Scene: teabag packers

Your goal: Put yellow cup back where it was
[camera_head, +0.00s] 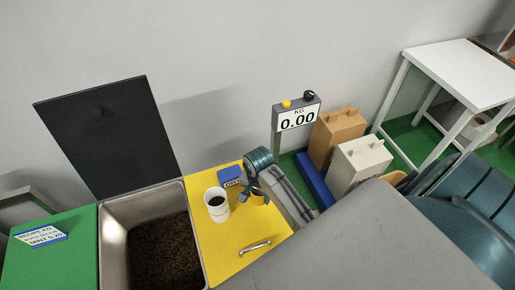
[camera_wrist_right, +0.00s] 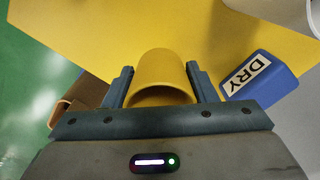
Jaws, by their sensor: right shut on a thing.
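My right gripper (camera_head: 256,192) is over the yellow tabletop in the head view. In the right wrist view my right gripper (camera_wrist_right: 160,88) is shut on the yellow cup (camera_wrist_right: 163,72), with one finger on each side of it. In the head view the cup is mostly hidden by the gripper. The yellow tabletop (camera_head: 225,250) lies below; I cannot tell whether the cup touches it. My left gripper is not in view.
A white cup (camera_head: 216,206) with dark contents and a blue DRY block (camera_head: 229,174) stand close to the gripper. A metal bin (camera_head: 113,240) of dark material is at the left, its black lid (camera_head: 110,140) raised. A scale display (camera_head: 297,118) reads 0.00.

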